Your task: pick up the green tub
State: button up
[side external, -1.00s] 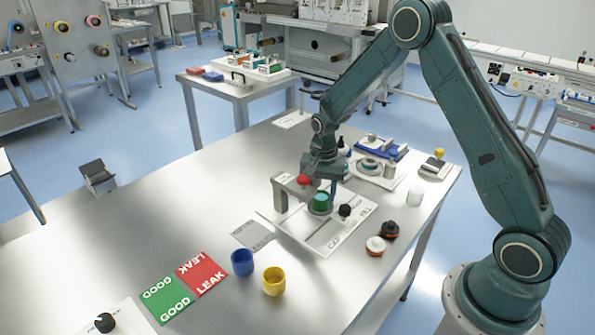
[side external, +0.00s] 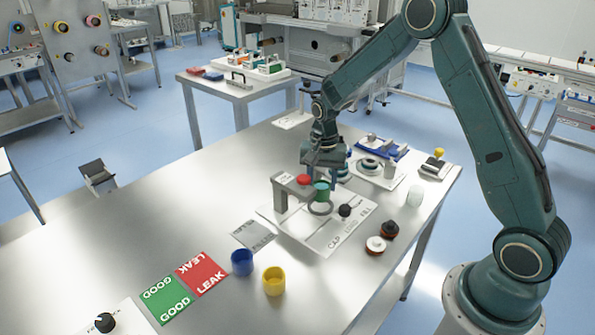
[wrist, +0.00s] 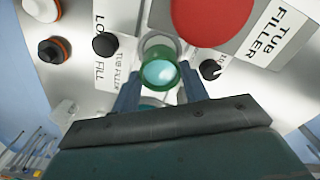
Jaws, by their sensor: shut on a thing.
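The green tub (side external: 322,191) is between the fingers of my gripper (side external: 322,183), just above the ring of the tub filler (side external: 320,208). In the wrist view the green tub (wrist: 160,72) sits between the two fingertips of my gripper (wrist: 158,85), with a pale, shiny inside or surface facing the camera. My gripper is shut on the tub. The tub filler has a grey bridge with a red button (side external: 304,181), close to the left of the tub; the red button (wrist: 212,18) also shows large in the wrist view.
A black knob (side external: 345,210) stands on the filler's white plate. A blue tub (side external: 242,262) and a yellow tub (side external: 274,281) stand in front, beside the green GOOD and red LEAK cards (side external: 202,273). Lidded jars (side external: 376,245) stand at right.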

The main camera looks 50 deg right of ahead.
jog(key=shift+r, duration=1.2)
jog(key=shift+r, duration=0.1)
